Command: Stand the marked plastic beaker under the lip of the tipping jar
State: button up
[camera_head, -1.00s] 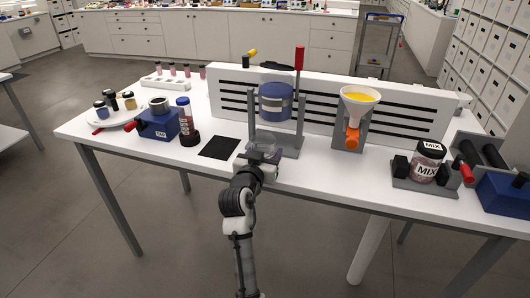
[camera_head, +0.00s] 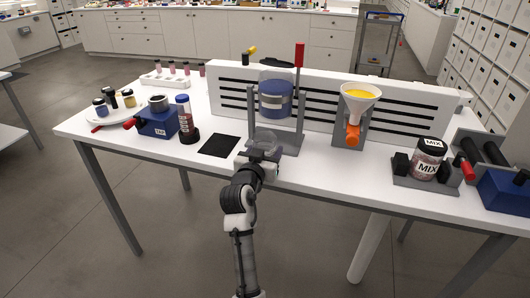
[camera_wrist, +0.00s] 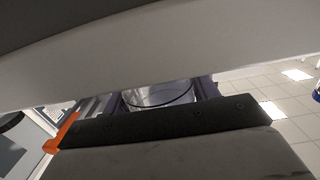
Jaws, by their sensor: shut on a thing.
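The tipping jar (camera_head: 276,99) is dark blue with a pale band. It hangs upright between two grey posts of a stand (camera_head: 290,145) with a red-topped lever (camera_head: 299,57). The clear plastic beaker (camera_head: 264,141) is low at the front of this stand, below the jar. My gripper (camera_head: 263,156) is shut on the beaker from the front edge of the table. In the wrist view, the clear beaker (camera_wrist: 160,95) shows partly between a pale surface and a dark bar. Its mark cannot be made out, nor whether its base touches the stand.
A black square mat (camera_head: 220,146) lies left of the stand. Beyond it are a brown-based tube (camera_head: 185,120) and a blue box (camera_head: 157,124). A funnel with yellow contents (camera_head: 359,98) stands to the right, and a MIX jar (camera_head: 429,160) farther right. A slotted white panel (camera_head: 228,76) runs behind.

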jog(key=shift+x, duration=1.05)
jog(key=shift+w, duration=0.1)
jog(key=shift+f+b, duration=0.15)
jog(key=shift+b, duration=0.2)
jog(key=o, duration=1.2)
jog(key=shift+o, duration=0.2)
